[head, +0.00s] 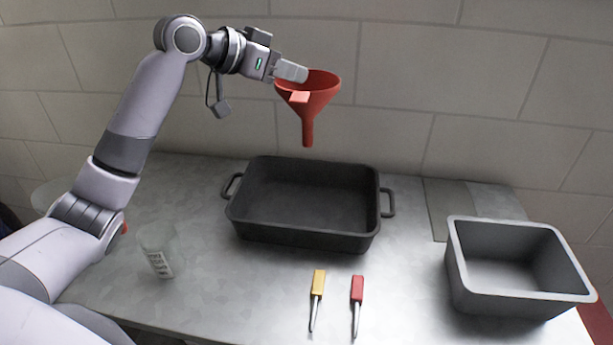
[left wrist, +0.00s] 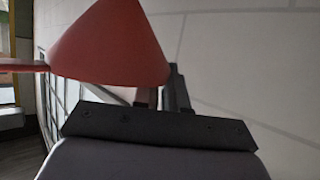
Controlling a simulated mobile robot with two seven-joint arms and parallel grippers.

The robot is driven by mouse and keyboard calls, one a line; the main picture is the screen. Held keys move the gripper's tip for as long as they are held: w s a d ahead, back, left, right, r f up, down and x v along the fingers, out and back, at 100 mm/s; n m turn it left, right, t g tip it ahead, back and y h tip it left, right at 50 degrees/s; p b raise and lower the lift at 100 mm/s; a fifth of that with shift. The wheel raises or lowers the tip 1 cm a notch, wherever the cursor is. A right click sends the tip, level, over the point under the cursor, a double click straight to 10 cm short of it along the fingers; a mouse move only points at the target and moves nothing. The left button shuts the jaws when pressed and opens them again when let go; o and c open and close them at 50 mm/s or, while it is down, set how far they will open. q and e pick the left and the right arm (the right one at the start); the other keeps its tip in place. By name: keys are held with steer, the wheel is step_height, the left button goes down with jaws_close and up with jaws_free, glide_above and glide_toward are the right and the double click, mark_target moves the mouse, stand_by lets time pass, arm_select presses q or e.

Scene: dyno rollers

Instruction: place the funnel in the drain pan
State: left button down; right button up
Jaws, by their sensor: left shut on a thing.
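A red funnel (head: 307,103) is held upright in the air, spout down, above the back part of the black drain pan (head: 372,222). My left gripper (head: 298,74) is shut on the funnel near its rim, at the left side. In the left wrist view the funnel (left wrist: 110,45) fills the upper left, and the fingers (left wrist: 160,98) show partly behind it. The drain pan stands on the metal table, with a handle at each side. Its visible inside is empty. The funnel's spout is clear of the pan. My right gripper is not in view.
A grey bin (head: 456,268) stands at the right. A yellow-handled screwdriver (head: 318,284) and a red-handled one (head: 357,290) lie in front of the pan. A clear container (head: 158,250) stands at the left. A wall (head: 430,80) rises behind the table.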

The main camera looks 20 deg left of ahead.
arm_select(q)
step_height(320, 180, down, 19)
steer(key=shift+r+b, duration=0.2)
steer(key=shift+b, duration=0.1)
steer(key=shift+f, duration=0.2)
steer(key=c, duration=1.2)
jaws_free()
steer(key=shift+b+v, duration=0.45)
steer(key=shift+v, duration=5.7)
